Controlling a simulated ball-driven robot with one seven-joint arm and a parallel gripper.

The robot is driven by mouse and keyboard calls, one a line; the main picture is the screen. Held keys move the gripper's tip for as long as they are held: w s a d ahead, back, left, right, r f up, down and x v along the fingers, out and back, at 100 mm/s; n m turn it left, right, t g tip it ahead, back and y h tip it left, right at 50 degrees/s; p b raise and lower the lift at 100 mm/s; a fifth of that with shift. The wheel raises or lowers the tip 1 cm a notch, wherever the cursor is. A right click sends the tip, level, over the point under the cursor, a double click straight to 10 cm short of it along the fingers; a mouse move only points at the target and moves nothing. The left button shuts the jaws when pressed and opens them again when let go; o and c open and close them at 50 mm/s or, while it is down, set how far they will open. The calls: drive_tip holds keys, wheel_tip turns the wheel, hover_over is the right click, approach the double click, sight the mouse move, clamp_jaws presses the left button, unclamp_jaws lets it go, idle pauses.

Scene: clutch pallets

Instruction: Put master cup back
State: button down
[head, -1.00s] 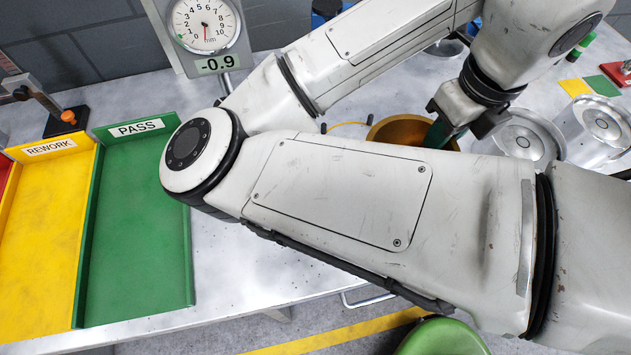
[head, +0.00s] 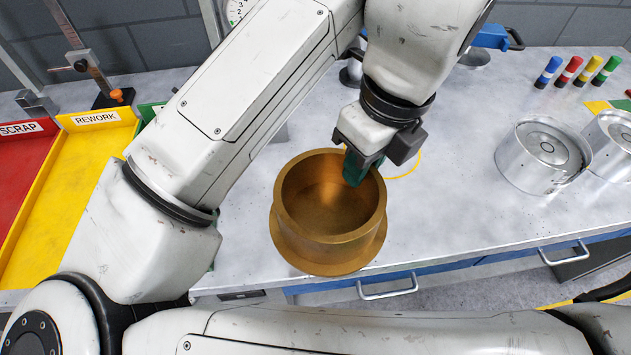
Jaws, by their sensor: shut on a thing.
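The master cup is a brass-coloured round cup (head: 328,225) with a wide flange at its base. It is upright, or nearly so, with its open top towards me, in the middle of the head view near the bench's front edge. My gripper (head: 363,168) is shut on the cup's wall at its far right rim, with a green finger reaching inside. The other finger's contact is hidden. I cannot tell how far the cup's base is above the bench.
Two silver metal parts (head: 542,155) stand on the bench (head: 450,190) at right, with several coloured markers (head: 570,72) behind. Yellow rework (head: 95,150) and red scrap (head: 20,165) trays lie at left. A dial gauge (head: 237,10) stands at the back. Bench right of the cup is clear.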

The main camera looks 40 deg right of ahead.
drive_tip(key=shift+w+f, duration=2.15)
drive_tip(key=shift+w, duration=0.2)
drive_tip(key=shift+w+f, duration=2.1)
drive_tip(key=shift+w, duration=0.2)
drive_tip(key=shift+w+f, duration=2.15)
drive_tip(key=shift+w, duration=0.2)
drive_tip(key=shift+f, duration=0.15)
drive_tip(key=c, duration=1)
unclamp_jaws()
drive_tip(key=shift+c, duration=0.2)
wheel_tip(320, 180, up, 12)
drive_tip(key=s, duration=0.1)
drive_tip(key=shift+s+d+p, duration=0.25)
drive_tip(key=shift+s+p, duration=0.05)
drive_tip(key=shift+s, duration=0.05)
